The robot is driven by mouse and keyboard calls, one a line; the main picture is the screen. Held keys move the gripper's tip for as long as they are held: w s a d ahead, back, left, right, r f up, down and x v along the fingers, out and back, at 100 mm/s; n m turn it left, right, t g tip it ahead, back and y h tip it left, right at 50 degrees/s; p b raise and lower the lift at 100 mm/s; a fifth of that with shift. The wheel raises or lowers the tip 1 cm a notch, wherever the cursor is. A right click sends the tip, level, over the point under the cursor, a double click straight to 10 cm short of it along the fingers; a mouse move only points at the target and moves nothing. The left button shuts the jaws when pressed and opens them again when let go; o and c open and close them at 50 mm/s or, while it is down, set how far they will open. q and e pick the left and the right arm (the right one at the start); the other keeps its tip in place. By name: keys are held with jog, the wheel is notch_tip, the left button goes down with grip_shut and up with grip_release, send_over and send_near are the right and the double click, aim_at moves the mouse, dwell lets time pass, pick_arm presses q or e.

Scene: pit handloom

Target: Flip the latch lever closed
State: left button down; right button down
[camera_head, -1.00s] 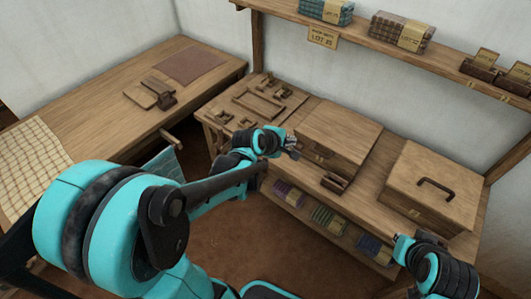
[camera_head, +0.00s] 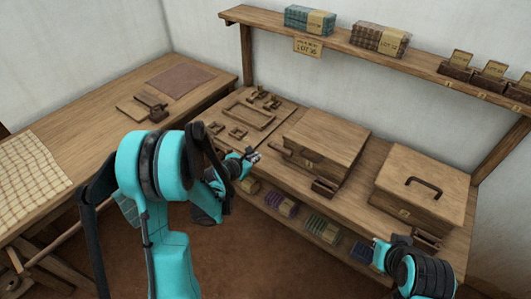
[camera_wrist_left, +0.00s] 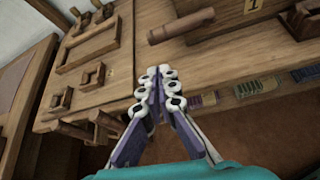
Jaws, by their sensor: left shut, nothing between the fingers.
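My left gripper (camera_head: 254,156) is shut and empty at the front edge of the bench, left of the box marked 1 (camera_head: 330,137). In the left wrist view its two fingers (camera_wrist_left: 159,80) meet at the tips. A round wooden bar, which looks like the latch lever (camera_wrist_left: 180,25), lies ahead of the fingertips and apart from them, beside the box. In the head view this lever (camera_head: 293,158) runs along the box's lower front left. Whether it is latched cannot be told. My right arm shows at the lower right; its gripper (camera_head: 380,246) is too unclear to read.
A frame and several small wooden blocks lie on the bench's left part (camera_head: 218,143). A second lidded box with a dark handle (camera_head: 420,185) stands to the right. Cloth bundles fill the lower shelf. A wall shelf (camera_head: 400,60) runs above.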

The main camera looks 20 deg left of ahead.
aim_at(281, 149)
pick_arm(q)
jog(key=b+x, duration=0.3)
jog(key=x, duration=0.6)
jog(key=shift+w+d, duration=0.1)
jog(key=shift+w+d+f, duration=0.1)
jog(key=shift+w+f, duration=0.1)
jog(key=shift+w, duration=0.1)
jog(key=shift+w, duration=0.1)
